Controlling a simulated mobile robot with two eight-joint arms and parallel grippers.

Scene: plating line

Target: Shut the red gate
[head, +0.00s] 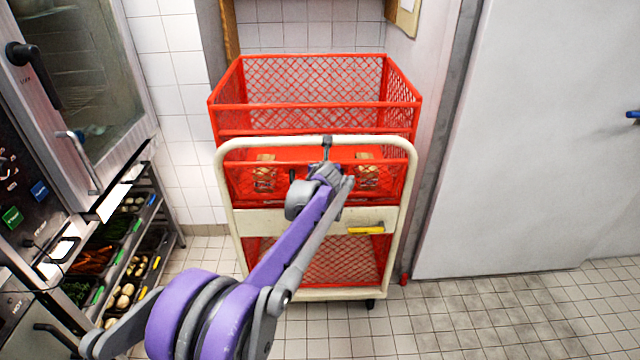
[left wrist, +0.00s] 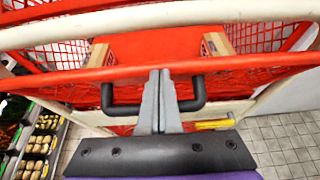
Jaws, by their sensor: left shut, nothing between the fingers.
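The red cage trolley (head: 232,132) stands against the back wall. The red gate (head: 240,195) is a mesh panel on its front, behind the cream push frame (head: 226,200); how far it stands open I cannot tell. In the left wrist view, a red rail (left wrist: 245,73) crosses in front of me, with a black U-shaped handle (left wrist: 190,104) below it. My left gripper (head: 327,142) is shut and empty. Its fingertips (left wrist: 160,72) overlap the red rail, between the handle's sides; contact is unclear. My right gripper is not in view.
Boxes sit inside the trolley on the left (head: 265,160) and right (head: 367,158). A yellow latch (head: 366,231) is on the cream crossbar. A vegetable rack (head: 150,225) and an oven (head: 85,60) stand left. A pale door (head: 540,130) is right; tiled floor there is free.

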